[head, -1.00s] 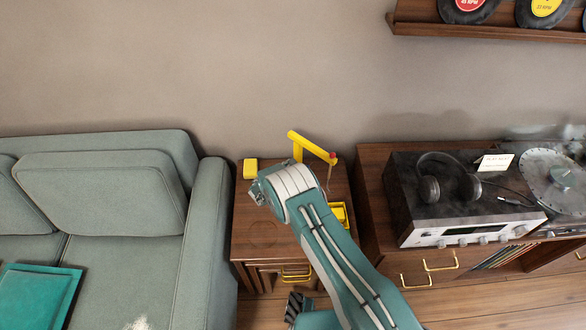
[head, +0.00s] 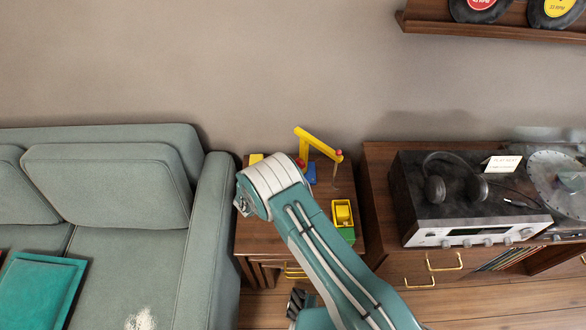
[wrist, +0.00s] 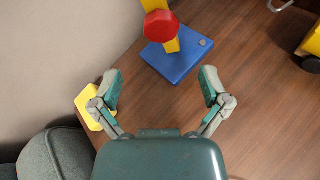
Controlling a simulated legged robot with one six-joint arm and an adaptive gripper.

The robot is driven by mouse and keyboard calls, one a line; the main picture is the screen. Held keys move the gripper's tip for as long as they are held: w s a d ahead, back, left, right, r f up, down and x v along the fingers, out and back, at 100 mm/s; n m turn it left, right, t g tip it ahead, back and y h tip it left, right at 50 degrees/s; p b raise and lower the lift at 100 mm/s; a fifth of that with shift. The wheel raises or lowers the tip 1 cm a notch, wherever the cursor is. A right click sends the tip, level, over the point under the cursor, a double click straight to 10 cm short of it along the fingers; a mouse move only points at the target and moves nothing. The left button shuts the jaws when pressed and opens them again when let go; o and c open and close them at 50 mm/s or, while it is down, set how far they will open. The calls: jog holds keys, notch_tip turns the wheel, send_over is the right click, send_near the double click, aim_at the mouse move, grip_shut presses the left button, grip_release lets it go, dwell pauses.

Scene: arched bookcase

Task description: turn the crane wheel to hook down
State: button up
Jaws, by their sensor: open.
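The toy crane has a yellow boom (head: 318,143) that shows above my arm in the head view, angled up to the left. A thin line hangs from its right end. The crane's blue base (wrist: 177,58) stands on the wooden side table, and its red wheel (wrist: 160,24) is near the top of the wrist view, in front of the yellow post. My gripper (wrist: 160,88) is open and empty, its two fingers spread wide. The wheel lies beyond the fingertips, roughly midway between them, with no contact visible. In the head view my arm hides the gripper.
A yellow block (wrist: 92,108) lies behind the left finger. A yellow and green toy truck (head: 343,213) stands on the side table's right part. A green sofa (head: 110,190) is to the left, and a cabinet with a stereo (head: 470,205) to the right.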

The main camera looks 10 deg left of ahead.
jog(key=v, duration=0.2)
jog(key=shift+s+a+r, duration=0.1)
jog(key=shift+s, duration=0.25)
jog(key=w+d+f, duration=0.1)
jog(key=w, duration=0.2)
jog(key=w+d+f+n+h, duration=0.1)
jog(key=w, duration=0.3)
jog(key=w+d+f+n, duration=0.1)
jog(key=w+d+f, duration=0.1)
jog(key=w, duration=0.1)
jog(key=shift+w+d+f+g+h, duration=0.1)
jog(key=shift+w+f+g+h, duration=0.1)
jog(key=shift+g+h, duration=0.1)
